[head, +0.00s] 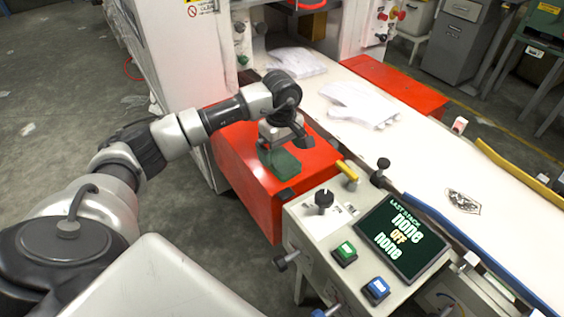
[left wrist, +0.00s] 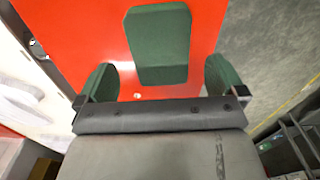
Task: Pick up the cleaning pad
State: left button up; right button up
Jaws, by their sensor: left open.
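The cleaning pad, which I take to be the dark green block (left wrist: 158,45), lies on the red surface in the left wrist view, ahead of my gripper. My left gripper (left wrist: 160,74) is open, with one green finger to the left of the pad and one to the right; nothing is held. In the head view my left gripper (head: 279,160) is low over the red box top (head: 240,145). There the green shapes under the wrist run together, and I cannot tell fingers from pad. My right gripper is not in view.
A control panel with a screen (head: 403,237) and knobs stands just in front and right of the red box. A white machine (head: 178,50) stands behind.

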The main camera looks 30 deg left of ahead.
aim_at(282, 159)
pick_arm(q)
notch_tip(282, 159, down, 4)
jog(key=shift+f, duration=0.1)
jog(key=c, duration=1)
jog(key=shift+r, duration=0.75)
notch_tip(282, 159, up, 3)
jog(key=shift+f, duration=0.1)
jog(key=w+d+r, duration=0.3)
jog(key=d+r, duration=0.4)
jog(key=d, duration=0.4)
jog(key=shift+w+d+b, duration=0.15)
jog(key=shift+w+b, duration=0.05)
jog(key=shift+b, duration=0.25)
